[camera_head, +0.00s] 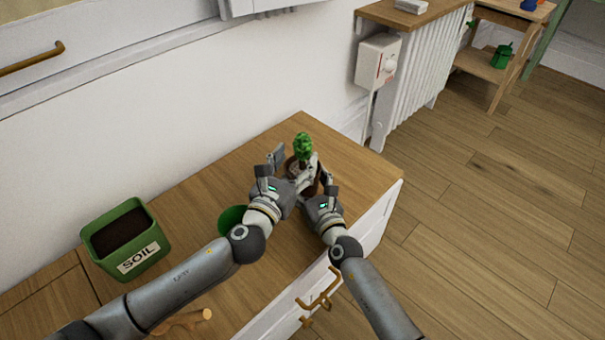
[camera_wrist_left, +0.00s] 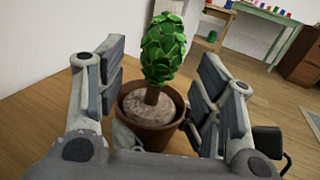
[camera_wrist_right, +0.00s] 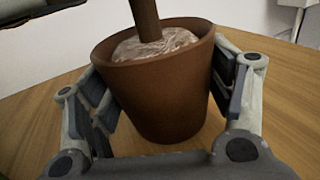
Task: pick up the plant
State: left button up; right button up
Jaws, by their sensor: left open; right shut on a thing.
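The plant (camera_head: 303,147) is a small green leafy tree in a brown pot, upright on the wooden counter top. In the left wrist view the plant (camera_wrist_left: 163,48) stands between the open fingers of my left gripper (camera_wrist_left: 158,95), with gaps on both sides of the pot (camera_wrist_left: 150,118). My left gripper also shows in the head view (camera_head: 283,170). My right gripper (camera_wrist_right: 165,100) is shut on the pot (camera_wrist_right: 160,85), with a finger at each side of it. In the head view the two grippers hide most of the pot.
A green box marked SOIL (camera_head: 126,240) stands at the left of the counter (camera_head: 190,200). A green round container (camera_head: 232,219) is partly hidden behind my left arm. A brown branched object (camera_head: 182,322) lies near the front. The white wall is behind; the counter's right end is clear.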

aim_at(299, 154)
pick_arm(q)
jog(key=shift+x, duration=2.3)
jog(key=shift+s, duration=0.1)
jog(key=shift+c, duration=0.3)
jog(key=shift+r, duration=0.1)
grip_shut()
